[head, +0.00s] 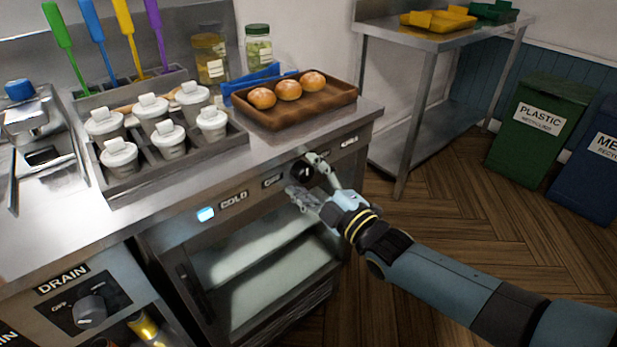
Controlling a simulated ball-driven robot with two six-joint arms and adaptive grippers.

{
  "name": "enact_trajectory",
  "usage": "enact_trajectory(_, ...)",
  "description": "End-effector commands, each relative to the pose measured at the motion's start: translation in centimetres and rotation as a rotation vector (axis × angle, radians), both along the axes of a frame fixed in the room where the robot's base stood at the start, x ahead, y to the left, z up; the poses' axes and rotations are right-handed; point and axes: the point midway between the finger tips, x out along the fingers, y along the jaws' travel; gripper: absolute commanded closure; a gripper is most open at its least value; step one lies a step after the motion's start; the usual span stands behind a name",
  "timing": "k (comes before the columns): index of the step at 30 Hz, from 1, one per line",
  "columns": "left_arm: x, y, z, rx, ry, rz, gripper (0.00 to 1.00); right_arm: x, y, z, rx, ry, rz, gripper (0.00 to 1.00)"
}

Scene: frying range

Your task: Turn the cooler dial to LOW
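The cooler dial (302,171) is a dark round knob on the cooler's front strip, below the counter edge. My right gripper (300,174) reaches in from the lower right, its fingers spread either side of the dial, one above and one below. I cannot tell whether the fingers touch it. The dial's pointer and the marks around it are hidden or too small to read. A label (272,181) left of the dial seems to read OFF, and a COLD label (234,199) is further left beside a lit blue-white lamp (206,214). My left gripper is not in view.
On the counter (215,170) stand a rack of lidded white cups (172,139) and a wooden tray of buns (345,97). A separate DRAIN dial (90,309) is at the lower left. A steel table (440,42) and recycling bins (541,130) stand right; floor between is clear.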

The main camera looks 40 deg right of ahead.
Motion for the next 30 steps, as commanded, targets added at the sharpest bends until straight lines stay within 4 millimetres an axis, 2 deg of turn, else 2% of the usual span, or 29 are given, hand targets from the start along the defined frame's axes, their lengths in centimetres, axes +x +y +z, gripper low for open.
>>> enact_trajectory(8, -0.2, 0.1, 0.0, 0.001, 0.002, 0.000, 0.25, -0.4, 0.0, 0.0, 0.000, -0.001, 0.000, 0.38)
enact_trajectory(11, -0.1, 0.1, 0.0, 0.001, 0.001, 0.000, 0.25, -1.7, -0.1, -0.2, 0.000, 0.002, 0.000, 0.38)
enact_trajectory(21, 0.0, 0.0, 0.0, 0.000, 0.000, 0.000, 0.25, -9.0, -0.4, -0.8, 0.001, 0.002, 0.000, 0.38)
enact_trajectory(25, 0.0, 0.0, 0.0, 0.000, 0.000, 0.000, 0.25, -10.9, -0.5, -0.9, -0.001, 0.001, 0.000, 0.38)
enact_trajectory(30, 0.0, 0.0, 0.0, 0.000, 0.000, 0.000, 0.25, -11.9, -0.6, -0.9, 0.000, 0.000, 0.000, 0.38)
